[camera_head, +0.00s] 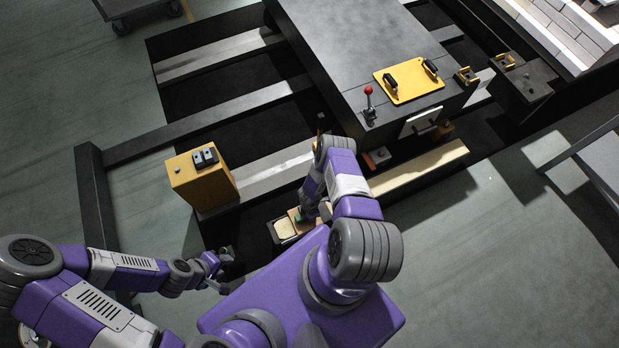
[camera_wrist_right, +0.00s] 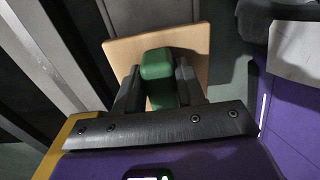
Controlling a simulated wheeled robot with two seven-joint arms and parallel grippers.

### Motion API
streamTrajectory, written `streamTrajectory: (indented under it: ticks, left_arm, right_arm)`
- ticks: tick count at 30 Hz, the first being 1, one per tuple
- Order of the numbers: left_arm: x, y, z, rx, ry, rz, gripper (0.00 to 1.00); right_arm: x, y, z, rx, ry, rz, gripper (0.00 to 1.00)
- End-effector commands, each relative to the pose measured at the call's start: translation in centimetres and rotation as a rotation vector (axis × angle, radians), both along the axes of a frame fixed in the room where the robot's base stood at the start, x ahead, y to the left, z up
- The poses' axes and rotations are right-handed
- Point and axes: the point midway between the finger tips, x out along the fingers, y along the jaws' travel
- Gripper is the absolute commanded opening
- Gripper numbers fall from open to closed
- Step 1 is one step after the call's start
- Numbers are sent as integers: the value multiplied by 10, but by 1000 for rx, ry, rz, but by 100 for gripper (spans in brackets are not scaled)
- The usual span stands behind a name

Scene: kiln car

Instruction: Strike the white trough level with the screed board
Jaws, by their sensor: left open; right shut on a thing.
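A long, narrow trough (camera_head: 284,229) with a dark rim and pale fill runs across the middle of the head view, under my right arm. Its right stretch (camera_head: 425,168) shows a cream surface; its middle is hidden by the arm. The screed board is a flat tan wooden plate (camera_head: 298,218) with a green handle, at the trough's left part. In the right wrist view the board (camera_wrist_right: 120,55) shows below the handle. My right gripper (camera_wrist_right: 158,85) is shut on that green handle. Whether the board touches the fill is hidden. My left gripper (camera_head: 222,271) is open and empty, left of the trough.
A yellow box with black switches (camera_head: 197,180) stands left of the trough. Behind it is a dark machine top with a yellow handled plate (camera_head: 409,80) and a red-knobbed lever (camera_head: 369,96). Dark rails (camera_head: 210,112) lie at the back left. The floor at right front is clear.

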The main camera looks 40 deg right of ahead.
Motion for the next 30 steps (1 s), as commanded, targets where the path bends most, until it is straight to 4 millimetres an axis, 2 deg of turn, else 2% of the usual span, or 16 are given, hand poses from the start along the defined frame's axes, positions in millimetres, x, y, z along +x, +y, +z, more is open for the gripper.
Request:
streamTrajectory:
  ticks: [8, 24, 30]
  left_arm:
    - [0, 0, 0, 0, 0, 0, 43]
    - [0, 0, 4, 0, 0, 0, 43]
    - [0, 0, 4, 0, 0, 0, 43]
  right_arm:
    - [1, 2, -1, 1, 0, 0, 14]
    - [11, 45, 1, 1, 0, 2, 14]
    - [13, 52, 1, 0, -1, 1, 14]
